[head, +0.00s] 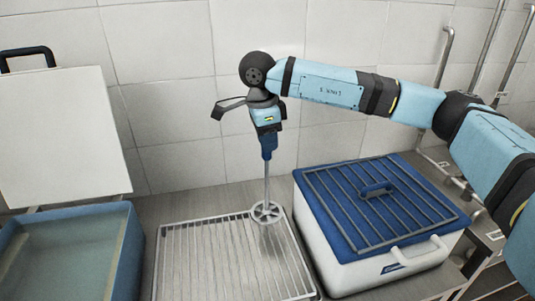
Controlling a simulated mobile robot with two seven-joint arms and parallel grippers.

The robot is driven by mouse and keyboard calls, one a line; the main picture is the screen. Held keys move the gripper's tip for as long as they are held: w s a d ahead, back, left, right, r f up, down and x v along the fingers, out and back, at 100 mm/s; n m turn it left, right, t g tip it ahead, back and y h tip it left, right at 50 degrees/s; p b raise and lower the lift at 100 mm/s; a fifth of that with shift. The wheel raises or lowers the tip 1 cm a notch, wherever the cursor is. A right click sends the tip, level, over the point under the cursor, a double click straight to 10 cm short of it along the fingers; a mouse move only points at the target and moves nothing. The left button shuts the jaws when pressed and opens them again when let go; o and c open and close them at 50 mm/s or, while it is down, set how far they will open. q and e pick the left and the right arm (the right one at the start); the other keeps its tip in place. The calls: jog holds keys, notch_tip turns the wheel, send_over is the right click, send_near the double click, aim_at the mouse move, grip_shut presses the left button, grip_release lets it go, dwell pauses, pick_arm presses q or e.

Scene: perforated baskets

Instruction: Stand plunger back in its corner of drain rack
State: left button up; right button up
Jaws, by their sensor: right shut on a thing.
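The plunger (267,185) has a blue handle, a thin metal shaft and a round perforated disc at its lower end. It hangs upright below my right gripper (268,137), which is shut on its handle; the fingertips are hard to make out. The disc is over the back right corner of the drain rack (205,232), a flat white wire rack on the counter. I cannot tell whether the disc touches the rack. My left gripper is not in view.
A white box with a blue slatted lid (375,212) stands close to the rack's right side. A blue tank of liquid (70,252) is at the left, with a white panel (60,135) upright behind it. A tiled wall (170,100) closes the back; metal pipes stand at right.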

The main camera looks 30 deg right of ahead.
aim_at(268, 158)
notch_tip(268, 158, down, 4)
jog(key=shift+f, duration=0.2)
jog(key=shift+f, duration=0.25)
jog(key=o, duration=0.9)
jog(key=shift+r, duration=0.15)
